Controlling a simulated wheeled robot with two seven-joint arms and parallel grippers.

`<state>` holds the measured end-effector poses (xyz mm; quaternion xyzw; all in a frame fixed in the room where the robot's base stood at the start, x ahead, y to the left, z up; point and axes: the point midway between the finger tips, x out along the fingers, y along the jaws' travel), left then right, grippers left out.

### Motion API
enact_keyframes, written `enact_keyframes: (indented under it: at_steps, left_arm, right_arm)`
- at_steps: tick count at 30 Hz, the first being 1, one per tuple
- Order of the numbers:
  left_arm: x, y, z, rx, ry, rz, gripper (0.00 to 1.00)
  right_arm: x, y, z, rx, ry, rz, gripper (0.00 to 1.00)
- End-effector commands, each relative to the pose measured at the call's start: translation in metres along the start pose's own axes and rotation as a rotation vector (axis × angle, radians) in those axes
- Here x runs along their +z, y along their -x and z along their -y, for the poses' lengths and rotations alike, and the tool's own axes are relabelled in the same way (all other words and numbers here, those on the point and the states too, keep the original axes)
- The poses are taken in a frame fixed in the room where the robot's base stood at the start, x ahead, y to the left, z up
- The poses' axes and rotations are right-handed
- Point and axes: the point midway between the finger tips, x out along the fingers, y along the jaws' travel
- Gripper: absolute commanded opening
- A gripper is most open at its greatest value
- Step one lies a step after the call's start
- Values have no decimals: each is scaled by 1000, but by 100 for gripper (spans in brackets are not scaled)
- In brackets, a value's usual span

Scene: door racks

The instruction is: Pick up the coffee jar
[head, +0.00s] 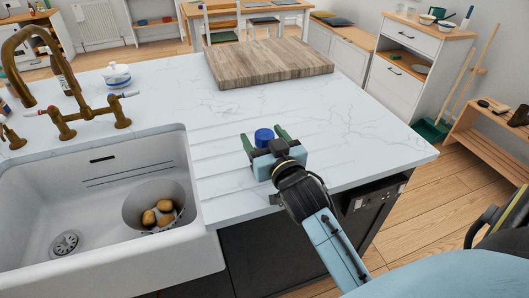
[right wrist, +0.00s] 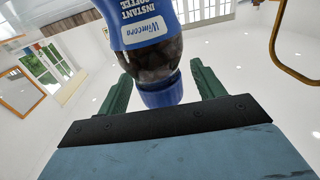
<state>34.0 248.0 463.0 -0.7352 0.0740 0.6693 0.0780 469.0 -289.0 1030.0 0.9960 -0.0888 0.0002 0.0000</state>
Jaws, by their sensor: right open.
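The coffee jar stands on the white marble countertop (head: 350,130), right of the sink; its blue lid (head: 263,136) shows in the head view. In the right wrist view the jar (right wrist: 150,50) has a blue "INSTANT COFFEE" label, dark contents and a blue lid (right wrist: 162,95). My right gripper (head: 265,141) is open, its green fingers on either side of the lid. In the right wrist view gaps show between the lid and both fingers. The jar's body is mostly hidden by the gripper in the head view. My left gripper is out of view.
A white sink (head: 40,200) with a colander (head: 135,212) of potatoes is at left. A brass faucet (head: 62,125) stands behind it. A small white-and-blue lidded dish (head: 117,78) and a wooden board (head: 268,66) are farther back. The counter right of the jar is clear.

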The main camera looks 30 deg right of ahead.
Motion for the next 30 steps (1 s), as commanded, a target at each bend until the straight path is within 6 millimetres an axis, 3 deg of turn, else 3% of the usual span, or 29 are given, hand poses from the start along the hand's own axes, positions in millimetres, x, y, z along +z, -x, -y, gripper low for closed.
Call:
enact_keyframes:
  at_steps: [4, 11, 24, 30]
  left_arm:
    - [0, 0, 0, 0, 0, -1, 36]
    - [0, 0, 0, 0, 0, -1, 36]
    - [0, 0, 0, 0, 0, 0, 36]
    - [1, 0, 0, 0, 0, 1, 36]
  right_arm:
    - [1, -12, 0, 0, 1, 1, 68]
    - [1, -13, 0, 0, 0, 1, 68]
    - [0, -13, 0, -1, 0, -1, 14]
    - [-1, -13, 0, -1, 0, -1, 14]
